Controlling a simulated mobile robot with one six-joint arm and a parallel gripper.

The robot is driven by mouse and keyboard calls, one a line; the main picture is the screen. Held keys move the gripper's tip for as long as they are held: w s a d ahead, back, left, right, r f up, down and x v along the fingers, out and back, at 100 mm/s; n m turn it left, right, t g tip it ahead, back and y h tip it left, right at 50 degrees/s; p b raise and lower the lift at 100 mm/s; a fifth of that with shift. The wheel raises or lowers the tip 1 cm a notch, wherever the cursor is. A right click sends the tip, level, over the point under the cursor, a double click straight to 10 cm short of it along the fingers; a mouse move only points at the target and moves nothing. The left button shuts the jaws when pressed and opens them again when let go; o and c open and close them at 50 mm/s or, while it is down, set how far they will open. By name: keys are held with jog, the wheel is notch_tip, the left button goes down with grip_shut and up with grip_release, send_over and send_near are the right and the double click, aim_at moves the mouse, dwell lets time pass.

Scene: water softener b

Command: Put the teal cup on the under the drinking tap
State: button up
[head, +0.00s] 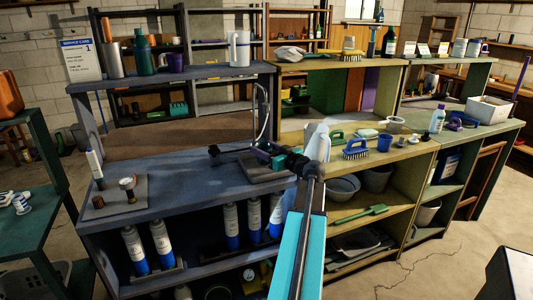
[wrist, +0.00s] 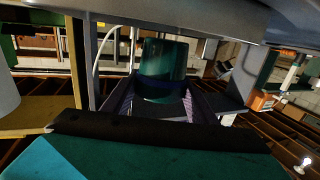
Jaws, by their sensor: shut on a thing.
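The teal cup (wrist: 165,58) is between the two fingers of my gripper (wrist: 163,98) in the wrist view, and the gripper is shut on it. The fingers hide part of its lower side. In the head view my gripper (head: 268,156) is over the blue-grey counter beside the drinking tap (head: 262,108), a thin curved metal spout. The cup is too small and covered to make out clearly there. A dark flat tray (head: 262,174) lies on the counter below the tap, partly hidden by my arm. I cannot tell whether the cup touches it.
The blue-grey counter (head: 165,185) is clear in its middle. A board with small fittings (head: 115,198) lies at its left. A brush (head: 356,150) and a blue cup (head: 384,142) stand on the yellowish counter to the right.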

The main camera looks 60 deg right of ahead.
aim_at(266, 146)
jog(key=shift+w+d+f, duration=0.1)
jog(key=shift+w+d, duration=0.2)
jog(key=shift+d, duration=0.45)
jog(key=shift+w+d+f, duration=0.1)
jog(key=shift+w+d, duration=0.15)
jog(key=shift+d, duration=0.45)
jog(key=shift+f+p, duration=0.1)
jog(key=shift+p, duration=0.2)
jog(key=shift+f+p, duration=0.45)
jog(key=shift+f, duration=1.15)
jog(key=shift+f+b, duration=0.2)
jog(key=shift+b, duration=0.15)
jog(key=o, duration=1)
jog(key=shift+r+p, duration=0.25)
jog(key=shift+p, duration=0.15)
